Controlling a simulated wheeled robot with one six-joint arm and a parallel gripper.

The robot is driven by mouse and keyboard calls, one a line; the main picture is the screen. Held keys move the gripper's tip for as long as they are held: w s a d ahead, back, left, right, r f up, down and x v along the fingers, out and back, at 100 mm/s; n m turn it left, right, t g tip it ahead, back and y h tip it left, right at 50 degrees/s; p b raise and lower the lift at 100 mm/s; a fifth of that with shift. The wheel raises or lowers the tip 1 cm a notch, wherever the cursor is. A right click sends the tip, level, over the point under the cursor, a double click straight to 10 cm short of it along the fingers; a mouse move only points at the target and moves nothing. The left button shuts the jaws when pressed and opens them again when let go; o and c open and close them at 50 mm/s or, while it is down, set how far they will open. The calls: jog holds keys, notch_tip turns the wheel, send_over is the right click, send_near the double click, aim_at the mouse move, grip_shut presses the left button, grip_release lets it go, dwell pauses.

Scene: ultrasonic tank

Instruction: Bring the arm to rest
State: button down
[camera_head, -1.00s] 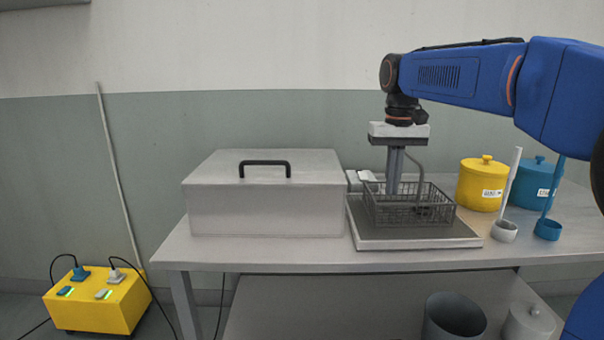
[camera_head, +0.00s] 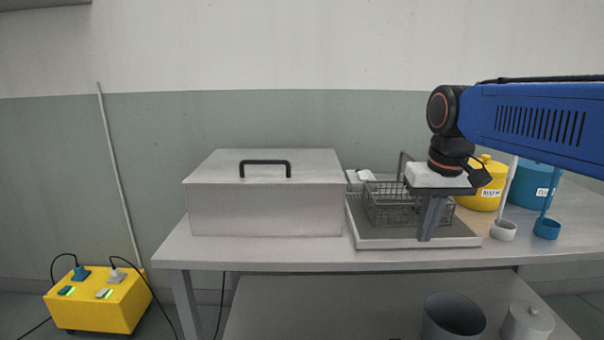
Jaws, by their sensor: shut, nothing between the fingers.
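My blue arm (camera_head: 545,120) reaches in from the right edge. My gripper (camera_head: 425,238) points straight down, with its fingers shut and nothing between them. It hangs in front of the right part of the wire basket (camera_head: 385,207) and hides some of it. The basket sits on a grey tray (camera_head: 372,240) with a pale rim, and its tall handle stands up behind my gripper.
A closed grey tank (camera_head: 265,212) with a black lid handle stands left on the table (camera_head: 225,256). A yellow pot (camera_head: 487,195), a blue pot (camera_head: 530,186), a white ladle (camera_head: 503,231) and a blue ladle (camera_head: 547,229) stand at the right. A yellow power box (camera_head: 95,305) is on the floor.

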jog(key=s+d+f+t, duration=0.2)
jog(key=s+d+f, duration=0.1)
jog(key=s+f, duration=1.2)
jog(key=shift+s+f+t, duration=0.25)
jog(key=shift+s+t, duration=0.15)
jog(key=shift+s, duration=0.65)
